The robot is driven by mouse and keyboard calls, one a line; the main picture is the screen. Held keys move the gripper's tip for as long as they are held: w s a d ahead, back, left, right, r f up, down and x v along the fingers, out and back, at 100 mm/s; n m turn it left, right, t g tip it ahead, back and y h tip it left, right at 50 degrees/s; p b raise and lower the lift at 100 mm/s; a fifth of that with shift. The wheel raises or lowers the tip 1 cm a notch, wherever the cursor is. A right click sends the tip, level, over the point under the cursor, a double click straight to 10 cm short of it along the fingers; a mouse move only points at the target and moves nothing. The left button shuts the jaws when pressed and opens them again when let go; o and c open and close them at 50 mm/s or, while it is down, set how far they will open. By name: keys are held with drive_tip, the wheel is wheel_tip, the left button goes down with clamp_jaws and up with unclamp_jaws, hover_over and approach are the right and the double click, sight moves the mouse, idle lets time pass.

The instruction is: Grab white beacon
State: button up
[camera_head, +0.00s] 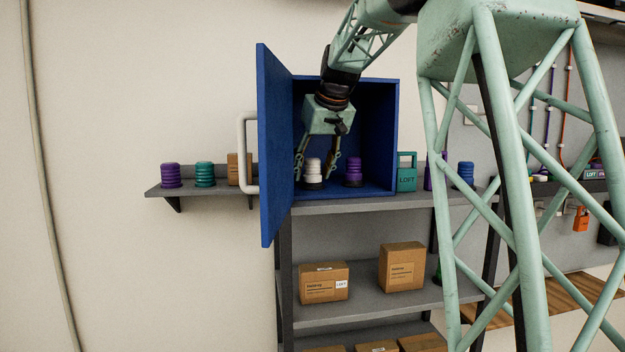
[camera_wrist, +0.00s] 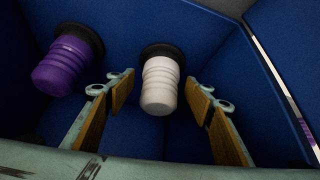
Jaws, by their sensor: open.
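The white beacon (camera_head: 313,168) stands upright on a dark base inside the blue cabinet (camera_head: 367,90), whose door is open. My gripper (camera_head: 317,172) reaches down into the cabinet, its fingers open on either side of the white beacon. In the wrist view the white beacon (camera_wrist: 160,82) lies between the padded fingertips of my gripper (camera_wrist: 158,92), with gaps visible on both sides. Its dark base is farther off, beyond the fingertips.
A purple beacon (camera_head: 353,170) stands close to the right of the white one; it also shows in the wrist view (camera_wrist: 68,62). The open cabinet door (camera_head: 274,145) with its white handle (camera_head: 246,153) is at left.

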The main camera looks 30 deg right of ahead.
drive_tip(key=c, duration=1.2)
drive_tip(key=shift+o, duration=0.2)
drive_tip(key=shift+r, duration=0.25)
drive_tip(key=shift+r, duration=0.15)
drive_tip(key=s+a+b, duration=0.1)
drive_tip(key=s+b, duration=0.1)
drive_tip(key=s, duration=1.6)
drive_tip(key=shift+a+b, duration=0.35)
drive_tip(key=shift+b, duration=0.05)
